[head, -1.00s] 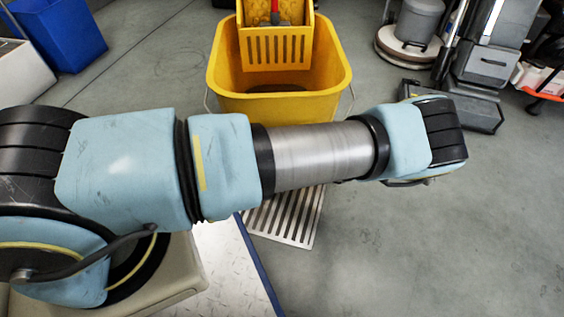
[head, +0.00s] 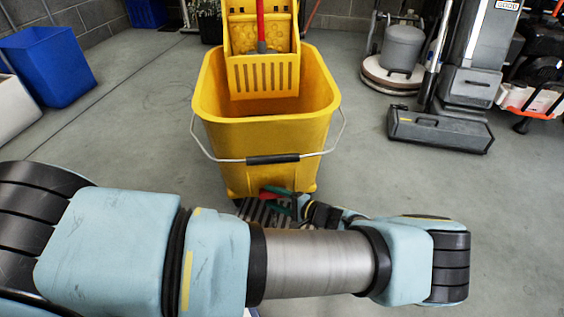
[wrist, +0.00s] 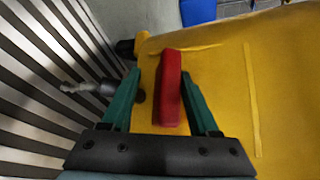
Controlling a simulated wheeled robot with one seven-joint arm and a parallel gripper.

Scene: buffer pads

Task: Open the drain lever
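The red drain lever (wrist: 169,88) is at the low front of the yellow mop bucket (head: 265,145). My gripper (wrist: 160,78) has green fingers, one on each side of the lever in the wrist view. The fingers are open, with a clear gap on the left and the right fingertip close to the lever. Whether the right one touches cannot be told. In the head view the lever (head: 276,190) and gripper (head: 292,200) show small at the bucket's base, partly hidden by my forearm. A dark fitting with a pale metal tip (wrist: 88,88) is left of the fingers.
A slotted floor grate (wrist: 45,75) lies beside the bucket. A metal bail with a black grip (head: 272,159) hangs across the bucket's front. Blue bins (head: 47,66) stand at the left, floor machines (head: 440,130) at the right. Open floor lies between.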

